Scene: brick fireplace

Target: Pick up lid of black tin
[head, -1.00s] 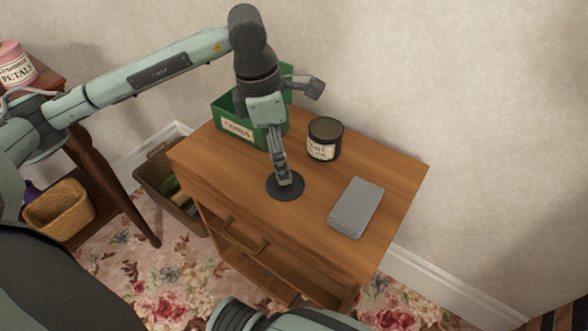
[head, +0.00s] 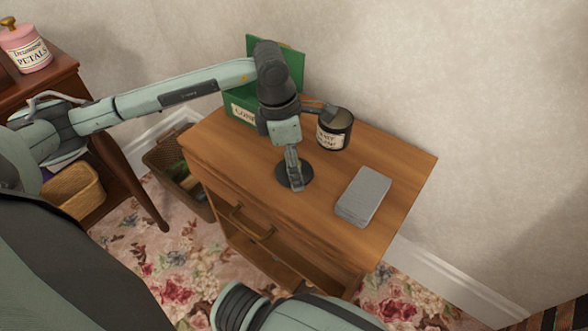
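The black tin (head: 337,135), with a cream label, stands upright and uncovered at the back of the wooden cabinet top. Its round black lid (head: 281,178) lies flat on the cabinet top, nearer the front and left of the tin. My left gripper (head: 317,150) is open, with its fingers spread wide. One finger overlaps the lid in the head view and hides part of it; the other overlaps the tin's rim. I cannot tell whether either finger touches them. My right gripper is out of view.
A grey box (head: 364,195) lies on the right of the cabinet top (head: 325,235). A green open box (head: 290,68) stands behind my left arm. A wicker basket (head: 165,160) is on the floor to the left. A pink jar (head: 28,52) stands on a side table.

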